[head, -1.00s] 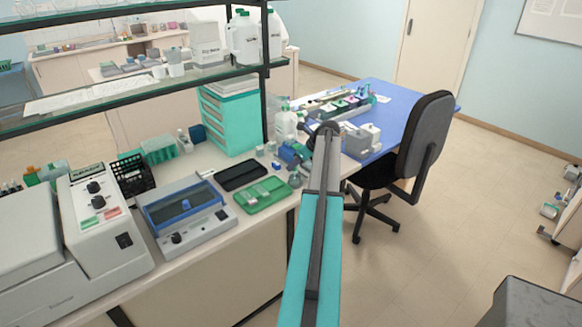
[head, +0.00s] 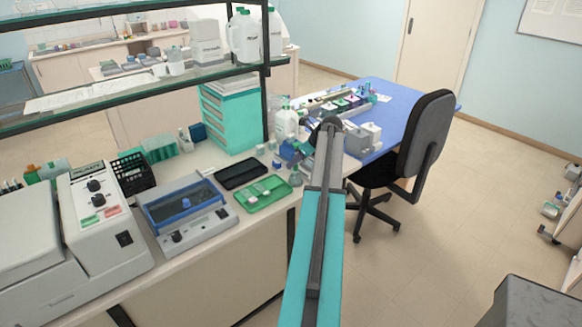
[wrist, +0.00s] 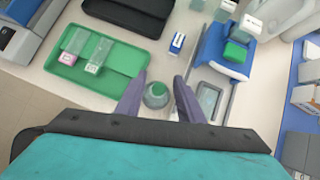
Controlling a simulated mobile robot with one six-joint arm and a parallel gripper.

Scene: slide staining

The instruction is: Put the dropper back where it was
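A small round bottle (wrist: 157,96) with a green top (wrist: 158,89) stands on the bench in the wrist view, seen from above. The green top may be the dropper's bulb; I cannot make out a glass tube. My gripper (wrist: 159,82) is open, its two purple-grey fingers apart on the left and right of the bottle, with gaps visible. Nothing is seen held between them. In the head view the bottle (head: 295,180) shows small and clear at the bench's front edge, while my arm hides the fingers.
A green tray (wrist: 118,88) with two slide pieces lies left of the bottle. A black tray (wrist: 120,18) is behind it. A blue rack (wrist: 216,70) and a small grey-rimmed dish (wrist: 209,98) are on the right. A chair (head: 415,140) stands beside the blue table (head: 395,98).

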